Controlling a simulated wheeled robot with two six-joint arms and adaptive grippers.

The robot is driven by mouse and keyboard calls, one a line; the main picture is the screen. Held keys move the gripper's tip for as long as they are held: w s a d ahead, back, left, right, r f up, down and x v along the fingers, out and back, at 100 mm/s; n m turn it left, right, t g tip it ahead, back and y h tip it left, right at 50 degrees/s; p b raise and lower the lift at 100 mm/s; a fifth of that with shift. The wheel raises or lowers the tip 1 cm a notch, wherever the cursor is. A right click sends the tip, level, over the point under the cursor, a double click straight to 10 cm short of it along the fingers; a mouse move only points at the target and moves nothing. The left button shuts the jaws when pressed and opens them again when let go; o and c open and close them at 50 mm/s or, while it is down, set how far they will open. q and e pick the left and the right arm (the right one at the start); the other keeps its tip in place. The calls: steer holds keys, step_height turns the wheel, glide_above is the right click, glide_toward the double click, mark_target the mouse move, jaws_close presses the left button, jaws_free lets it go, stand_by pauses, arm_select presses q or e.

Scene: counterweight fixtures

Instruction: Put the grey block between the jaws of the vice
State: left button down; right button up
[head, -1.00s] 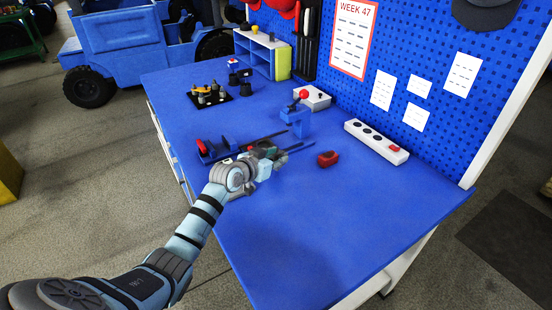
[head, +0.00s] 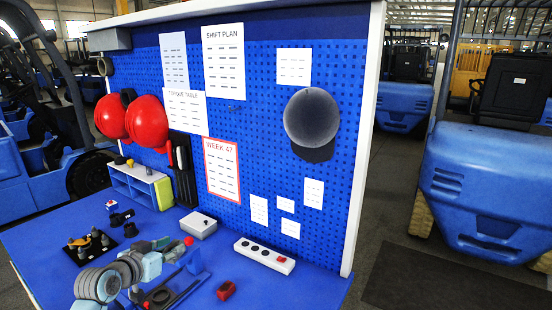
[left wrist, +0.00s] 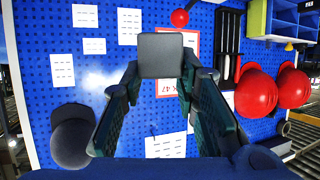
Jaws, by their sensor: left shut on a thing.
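My left gripper (head: 163,245) is above the blue workbench in the head view. In the left wrist view it is shut on the grey block (left wrist: 161,55), a square-faced piece between the two dark green fingertips. In the head view I cannot make out the block clearly at the fingertips. The gap between the jaws cannot be seen clearly. My right gripper is not in view.
A red block (head: 227,290) lies right of the vice. A grey box (head: 198,224) and a white socket strip (head: 264,256) stand at the back by the pegboard (head: 265,170). A black tray (head: 90,258) with several pegs is at the left. Bare bench lies around the red block.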

arm_select(q)
steer(key=s+d+r+m+g+h, duration=0.2)
steer(key=s+d+r+m+h, duration=0.2)
steer(key=s+r, duration=0.65)
steer(key=s+d+f+m+g+h, duration=0.1)
steer(key=s+d+f+m+h, duration=0.1)
steer(key=s, duration=0.6)
steer(key=s+d+f+m+g+h, duration=0.2)
steer(key=s+d+f, duration=0.3)
steer(key=s, duration=0.3)
steer(key=shift+s+d+f+m+b, duration=0.25)
steer(key=shift+f+m+b, duration=0.1)
steer(key=shift+f, duration=0.3)
